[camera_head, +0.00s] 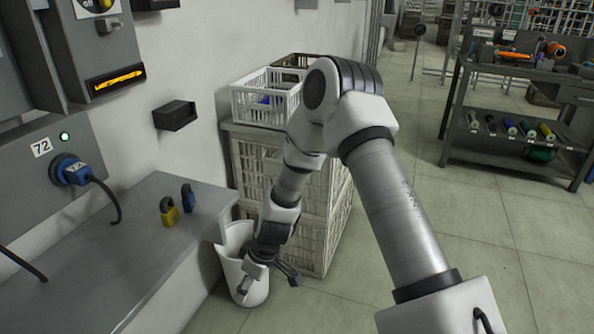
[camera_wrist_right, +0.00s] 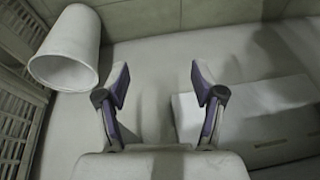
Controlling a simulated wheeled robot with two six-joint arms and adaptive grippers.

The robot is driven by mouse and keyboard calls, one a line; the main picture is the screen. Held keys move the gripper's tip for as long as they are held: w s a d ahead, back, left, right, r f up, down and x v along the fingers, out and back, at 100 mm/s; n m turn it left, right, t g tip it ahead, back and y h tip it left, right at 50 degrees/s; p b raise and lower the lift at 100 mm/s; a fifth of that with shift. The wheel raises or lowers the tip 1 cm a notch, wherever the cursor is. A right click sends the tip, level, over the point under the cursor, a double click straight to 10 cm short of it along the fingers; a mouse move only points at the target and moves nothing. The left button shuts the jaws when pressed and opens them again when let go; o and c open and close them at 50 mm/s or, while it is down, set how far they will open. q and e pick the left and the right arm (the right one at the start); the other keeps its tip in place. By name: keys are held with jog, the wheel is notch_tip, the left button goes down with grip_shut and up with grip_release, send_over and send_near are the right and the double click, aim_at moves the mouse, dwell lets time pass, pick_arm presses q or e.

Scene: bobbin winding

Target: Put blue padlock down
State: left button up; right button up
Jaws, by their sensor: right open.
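The blue padlock (camera_head: 188,198) stands upright on the grey ledge (camera_head: 135,240) in the head view, beside a yellow padlock (camera_head: 169,212). My right gripper (camera_head: 268,281) is low, past the ledge's right end and in front of the white bin, apart from both padlocks. In the right wrist view its two fingers (camera_wrist_right: 160,85) are spread with nothing between them. The padlocks do not show in the wrist view. My left gripper is not in view.
A white bin (camera_head: 232,240) stands beside the ledge; it also shows in the wrist view (camera_wrist_right: 66,55). Stacked pale crates (camera_head: 262,165) stand behind it. A blue plug (camera_head: 70,170) sits in the wall panel. Open tiled floor lies right, before a dark workbench (camera_head: 520,75).

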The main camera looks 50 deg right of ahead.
jog(key=s+a+f+m+g, duration=0.1)
jog(key=s+f, duration=0.3)
jog(key=s, duration=0.4)
jog(key=s+a+f+m+g+h, duration=0.1)
jog(key=s+a+f, duration=0.2)
jog(key=s, duration=0.5)
jog(key=s+a+f+m+h, duration=0.1)
jog(key=s+a+f+m, duration=0.1)
jog(key=s+f, duration=0.4)
jog(key=s+a, duration=0.1)
jog(key=s, duration=0.2)
jog(key=shift+g, duration=0.4)
jog(key=shift+w, duration=0.1)
